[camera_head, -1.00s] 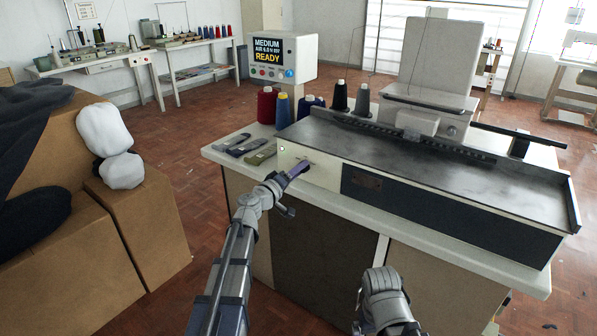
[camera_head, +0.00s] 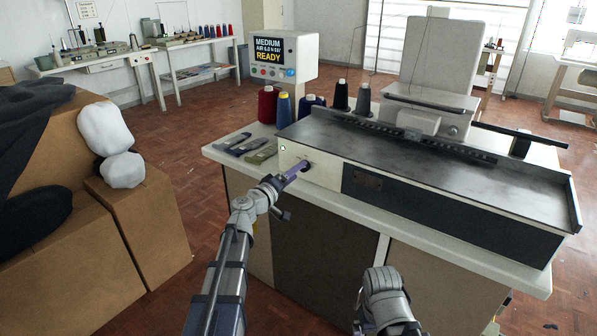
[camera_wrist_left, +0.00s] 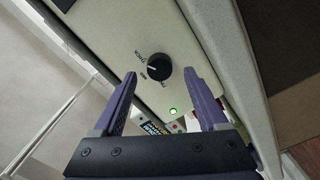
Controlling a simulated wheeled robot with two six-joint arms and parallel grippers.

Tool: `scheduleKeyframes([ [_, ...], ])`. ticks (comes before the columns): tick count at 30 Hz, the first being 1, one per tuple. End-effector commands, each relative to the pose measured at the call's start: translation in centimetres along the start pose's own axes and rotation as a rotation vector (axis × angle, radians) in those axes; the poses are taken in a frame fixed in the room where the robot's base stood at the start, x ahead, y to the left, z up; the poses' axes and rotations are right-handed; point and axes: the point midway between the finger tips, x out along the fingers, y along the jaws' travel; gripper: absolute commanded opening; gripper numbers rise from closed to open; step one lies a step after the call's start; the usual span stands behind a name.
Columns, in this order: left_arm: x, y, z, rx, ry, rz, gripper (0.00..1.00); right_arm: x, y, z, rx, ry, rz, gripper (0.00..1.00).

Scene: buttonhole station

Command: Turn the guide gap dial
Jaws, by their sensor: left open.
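The guide gap dial (camera_wrist_left: 159,67) is a round black knob with a pale pointer line, set in the cream front panel of the machine. In the left wrist view it lies between and beyond the two purple fingertips of my left gripper (camera_wrist_left: 159,75), apart from them. The gripper is open and empty. In the head view my left gripper (camera_head: 297,171) points at the panel's left end, and the dark dial (camera_head: 307,165) shows just past its tip.
A green light (camera_wrist_left: 173,111) glows on the panel near the dial. The display box (camera_head: 283,58) reads MEDIUM and READY. Cardboard boxes (camera_head: 150,220) stand at the left.

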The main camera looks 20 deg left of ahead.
Motion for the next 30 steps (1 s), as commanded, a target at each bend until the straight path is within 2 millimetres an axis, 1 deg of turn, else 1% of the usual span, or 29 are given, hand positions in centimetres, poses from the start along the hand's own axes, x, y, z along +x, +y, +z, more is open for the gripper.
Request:
scheduleKeyframes([
  [1, -1.1, 0.1, 0.1, 0.000, 0.001, 0.000, 0.76, 0.0, 0.0, 0.0, 0.000, 0.000, 0.000, 1.00],
  [6, -4.0, 0.1, 0.2, 0.001, 0.001, -0.001, 0.76, 0.0, 0.0, 0.0, 0.000, 0.000, 0.000, 1.00],
  [9, -5.2, 0.0, 0.1, 0.001, 0.001, -0.001, 0.76, 0.0, 0.0, 0.0, 0.000, 0.000, 0.000, 1.00],
  [11, -5.5, 0.0, 0.1, 0.001, 0.000, 0.000, 0.76, 0.0, 0.0, 0.0, 0.000, 0.000, 0.000, 1.00],
  [23, -5.3, 0.0, 0.0, 0.001, -0.001, 0.000, 0.76, 0.0, 0.0, 0.0, 0.000, 0.000, 0.000, 1.00],
  [26, -4.8, 0.0, 0.0, 0.001, -0.001, 0.000, 0.76, 0.0, 0.0, 0.0, 0.000, 0.000, 0.000, 1.00],
  [30, -3.4, 0.0, -0.1, 0.000, -0.002, 0.001, 0.76, 0.0, 0.0, 0.0, 0.000, 0.000, 0.000, 1.00],
])
